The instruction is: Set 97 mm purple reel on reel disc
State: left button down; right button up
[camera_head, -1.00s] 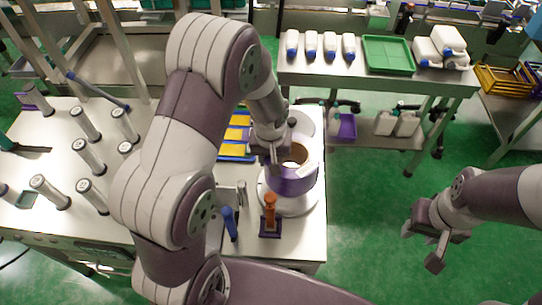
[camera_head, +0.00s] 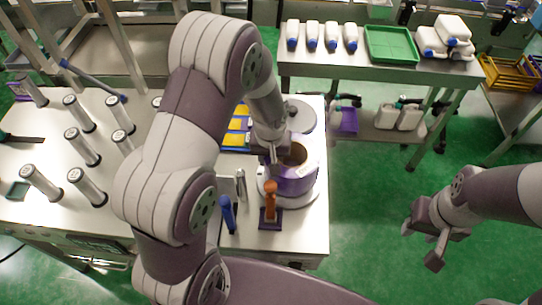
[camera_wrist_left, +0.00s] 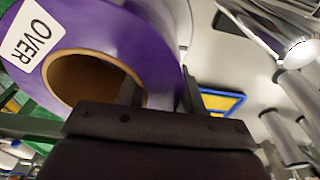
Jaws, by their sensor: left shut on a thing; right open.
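The purple reel (camera_head: 296,184) has a brown cardboard core and is at the right end of the left table. It also fills the upper left of the left wrist view (camera_wrist_left: 120,35), with a white label reading OVER. My left gripper (camera_head: 274,154) is shut on the reel's wall, one finger in the core and one outside. A pale round disc (camera_head: 316,199) shows beneath the reel; I cannot tell if they touch. A second grey disc (camera_head: 301,117) lies behind. My right gripper (camera_head: 428,235) is open and empty above the green floor, right of the table.
An orange-handled tool (camera_head: 270,198) and a blue-handled tool (camera_head: 228,214) stand in front of the reel. Yellow and blue pieces (camera_head: 237,139) lie behind left. Several grey cylinders (camera_head: 82,147) stand on the left. A back table holds bottles and a green tray (camera_head: 390,45).

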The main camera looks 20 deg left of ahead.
pick_arm(q)
jog(key=shift+f+b, duration=0.35)
jog(key=shift+f, duration=0.1)
jog(key=c, duration=0.7)
grip_release()
jog(key=shift+c, duration=0.2)
jog(key=shift+o, duration=0.4)
jog(key=shift+s+a, duration=0.1)
jog(key=shift+a, duration=0.05)
